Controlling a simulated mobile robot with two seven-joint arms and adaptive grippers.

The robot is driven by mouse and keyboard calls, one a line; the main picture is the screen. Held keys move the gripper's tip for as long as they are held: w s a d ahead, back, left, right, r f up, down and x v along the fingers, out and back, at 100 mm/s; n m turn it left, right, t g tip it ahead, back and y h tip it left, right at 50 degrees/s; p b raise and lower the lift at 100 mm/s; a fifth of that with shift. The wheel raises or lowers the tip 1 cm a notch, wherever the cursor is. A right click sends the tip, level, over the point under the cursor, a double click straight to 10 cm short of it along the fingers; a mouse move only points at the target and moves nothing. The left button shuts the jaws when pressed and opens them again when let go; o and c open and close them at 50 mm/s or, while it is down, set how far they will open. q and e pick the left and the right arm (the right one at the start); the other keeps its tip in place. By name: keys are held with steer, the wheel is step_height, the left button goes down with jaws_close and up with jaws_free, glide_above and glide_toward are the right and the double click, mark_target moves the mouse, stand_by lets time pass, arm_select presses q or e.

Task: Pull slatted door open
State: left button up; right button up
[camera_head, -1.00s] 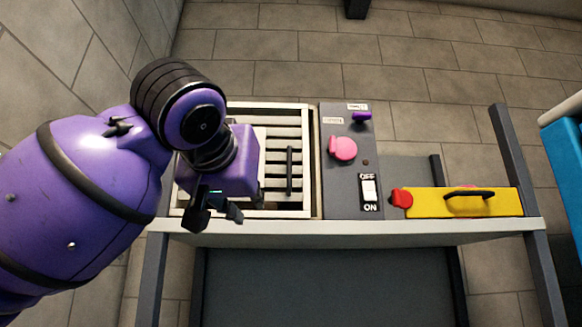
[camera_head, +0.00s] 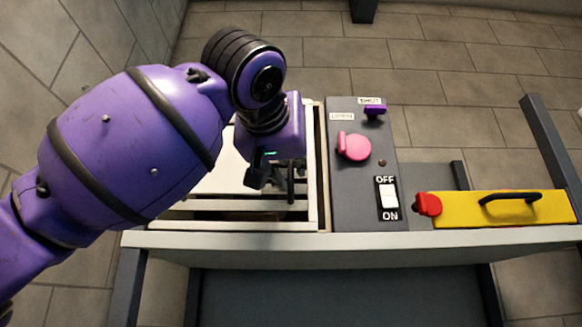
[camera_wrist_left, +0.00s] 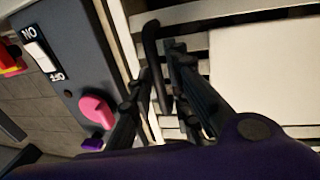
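The slatted door (camera_head: 240,225) is a cream panel with horizontal slats, set in a pale frame at the left of the bench. It looks shut, though my arm hides much of it. Its black bar handle (camera_head: 291,186) stands upright near the door's right side. My left gripper (camera_head: 274,178) is at the handle. In the left wrist view, the handle (camera_wrist_left: 152,45) lies between the two dark fingers of the gripper (camera_wrist_left: 158,78), with a visible gap on at least one side. The fingers look open around it. My right gripper is not in view.
Right of the door, a grey panel (camera_head: 350,205) carries a pink knob (camera_head: 354,147), a purple lever (camera_head: 376,111) and a white ON/OFF switch (camera_head: 388,196). A yellow box (camera_head: 465,212) with a black handle and red knob sits further right. A flat white plate (camera_head: 215,188) covers part of the door.

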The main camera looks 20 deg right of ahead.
arm_select(q)
steer(key=shift+w+d+r, duration=0.15)
jaws_close()
stand_by(0.4)
